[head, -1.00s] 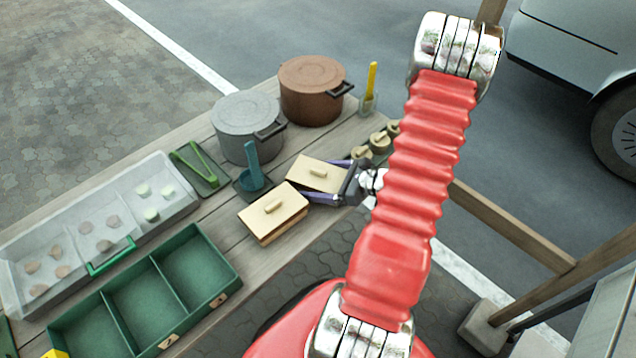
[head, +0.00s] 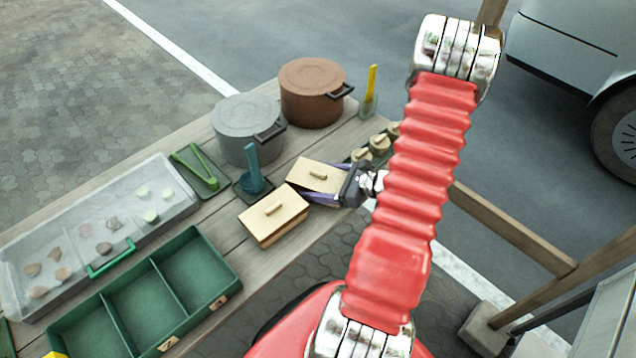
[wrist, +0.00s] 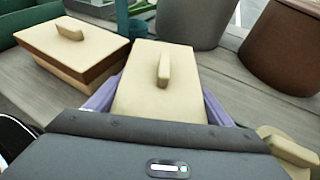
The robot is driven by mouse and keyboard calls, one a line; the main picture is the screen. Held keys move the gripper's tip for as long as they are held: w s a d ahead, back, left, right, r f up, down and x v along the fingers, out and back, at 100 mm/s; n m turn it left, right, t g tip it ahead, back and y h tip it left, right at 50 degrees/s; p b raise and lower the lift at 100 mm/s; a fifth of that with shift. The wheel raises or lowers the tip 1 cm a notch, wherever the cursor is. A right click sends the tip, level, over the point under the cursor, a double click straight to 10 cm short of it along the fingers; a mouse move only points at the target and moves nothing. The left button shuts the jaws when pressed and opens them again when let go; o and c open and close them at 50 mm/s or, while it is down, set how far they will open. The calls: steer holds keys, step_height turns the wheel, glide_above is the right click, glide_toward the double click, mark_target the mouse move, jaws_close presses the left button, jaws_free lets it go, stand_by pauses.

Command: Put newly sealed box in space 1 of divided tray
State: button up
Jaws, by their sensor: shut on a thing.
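A box with a cream lid and bar handle (head: 322,170) stands on the bench. My gripper (head: 323,183) is shut on it, with a purple finger along each side. The wrist view shows its lid (wrist: 150,92) between the fingers; its lower sides are hidden. A second cream-lidded box (head: 272,212) with brown sides stands just left of it; it also shows in the wrist view (wrist: 80,60). The green divided tray (head: 160,272) at the lower left has three visible compartments, all empty.
A grey pot (head: 245,125) and a brown pot (head: 310,92) stand behind the boxes. A blue tool in a dark holder (head: 252,170), green tongs (head: 193,165) and a clear case of pieces (head: 100,235) line the bench.

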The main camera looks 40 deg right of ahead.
step_height(320, 180, up, 18)
stand_by(0.8)
steer(key=shift+f, duration=0.1)
stand_by(0.7)
steer(key=w+d+m+t+h, duration=0.1)
steer(key=w+d+m+h, duration=0.3)
steer(key=d, duration=0.4)
steer(key=w+a+r+m+h, duration=0.1)
steer(key=w+a+r, duration=0.15)
steer(key=w, duration=0.25)
steer(key=w+a+r+h, duration=0.1)
steer(key=w+a, duration=0.2)
steer(key=w, duration=0.2)
steer(key=w+a+r+n+y, duration=0.1)
steer(key=w+a+r, duration=0.1)
steer(key=a, duration=0.7)
steer(key=w+a+r+n+y, duration=0.1)
steer(key=w+a, duration=0.4)
steer(key=a, duration=0.5)
steer(key=w+a+r+n+y, duration=0.1)
steer(key=w+a+r+y, duration=0.1)
steer(key=a, duration=0.8)
step_height(320, 180, up, 2)
steer(key=shift+w+r+n+y, duration=0.1)
steer(key=shift+w+n+y, duration=0.2)
steer(key=shift+w, duration=0.35)
